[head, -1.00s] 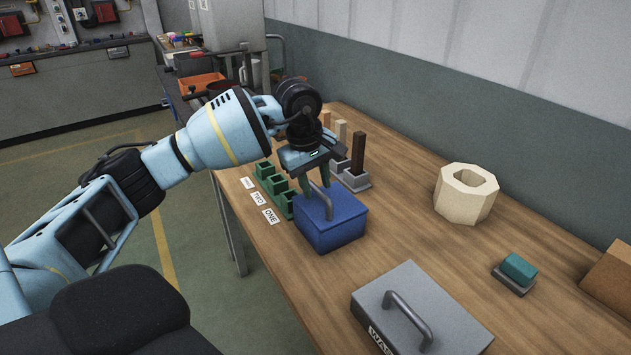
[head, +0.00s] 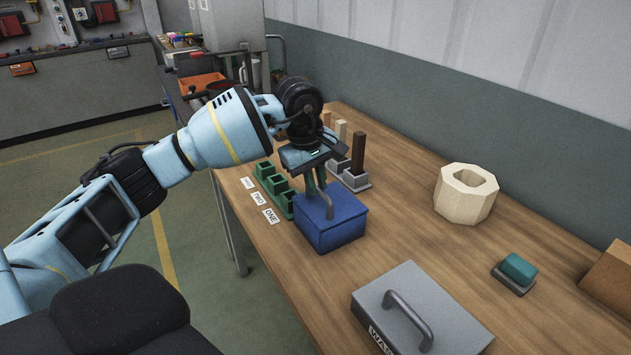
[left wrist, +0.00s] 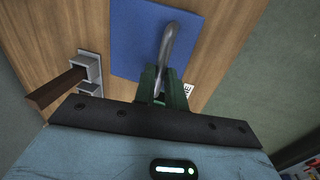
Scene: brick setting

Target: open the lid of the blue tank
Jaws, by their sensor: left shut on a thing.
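The blue tank (head: 333,234) stands on the wooden table, its flat blue lid (head: 346,205) lying on top. A grey bar handle (head: 325,204) rises from the lid; the handle also shows in the left wrist view (left wrist: 171,48) above the blue lid (left wrist: 138,38). My left gripper (head: 316,190) is over the lid, its green fingers pointing down. In the left wrist view the fingers (left wrist: 161,84) are closed at the near end of the handle. Their exact contact is partly hidden. My right gripper is not in view.
Green square holders (head: 276,186) and label cards stand left of the tank. Grey holders with upright blocks (head: 357,155) stand behind it. A grey lidded box (head: 420,305), a cream octagonal ring (head: 466,194) and a teal block (head: 518,268) are to the right, with bare table between.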

